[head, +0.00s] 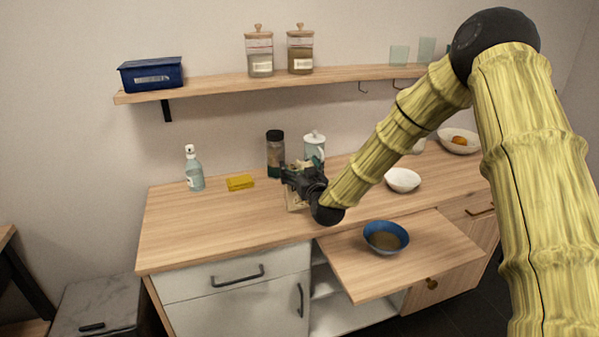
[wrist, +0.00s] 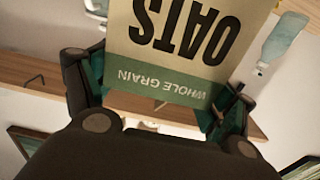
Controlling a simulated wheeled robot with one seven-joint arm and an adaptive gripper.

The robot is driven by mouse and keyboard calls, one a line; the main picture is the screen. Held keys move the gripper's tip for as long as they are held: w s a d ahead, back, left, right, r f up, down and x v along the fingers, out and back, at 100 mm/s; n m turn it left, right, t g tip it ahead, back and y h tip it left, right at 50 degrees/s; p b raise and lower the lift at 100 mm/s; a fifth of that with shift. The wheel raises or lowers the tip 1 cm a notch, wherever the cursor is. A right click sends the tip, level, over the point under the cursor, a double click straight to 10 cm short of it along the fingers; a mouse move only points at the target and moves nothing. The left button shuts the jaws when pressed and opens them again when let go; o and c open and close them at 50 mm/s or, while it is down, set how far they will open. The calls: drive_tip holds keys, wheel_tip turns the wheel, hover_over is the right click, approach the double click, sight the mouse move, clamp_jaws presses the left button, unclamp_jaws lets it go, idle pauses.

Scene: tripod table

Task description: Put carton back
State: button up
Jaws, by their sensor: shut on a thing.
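The carton (wrist: 185,40) is a cream oats box with a green "WHOLE GRAIN" band, and its lettering appears upside down in the wrist view. My gripper (wrist: 158,100) is shut on it, with one dark finger on each side. In the head view my gripper (head: 300,178) is over the middle of the wooden counter (head: 215,225), in front of the dark-lidded jar. Only a small beige part of the carton (head: 294,202) shows below it there. I cannot tell whether the carton touches the counter.
Behind my gripper stand a dark-lidded jar (head: 275,153) and a white-lidded canister (head: 314,146). A spray bottle (head: 194,170) and yellow sponge (head: 240,182) are left, a white bowl (head: 403,180) right. A blue bowl (head: 386,237) sits on the pulled-out board (head: 360,282). The counter's front left is clear.

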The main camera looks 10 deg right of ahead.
drive_tip(key=shift+f, duration=0.85)
drive_tip(key=shift+f, duration=0.2)
drive_tip(key=o, duration=1.5)
drive_tip(key=shift+r, duration=0.25)
drive_tip(key=s, duration=0.4)
drive_tip(key=s+b, duration=0.1)
drive_tip(key=s, duration=0.3)
drive_tip(key=s+d+b, duration=0.1)
drive_tip(key=s, duration=0.3)
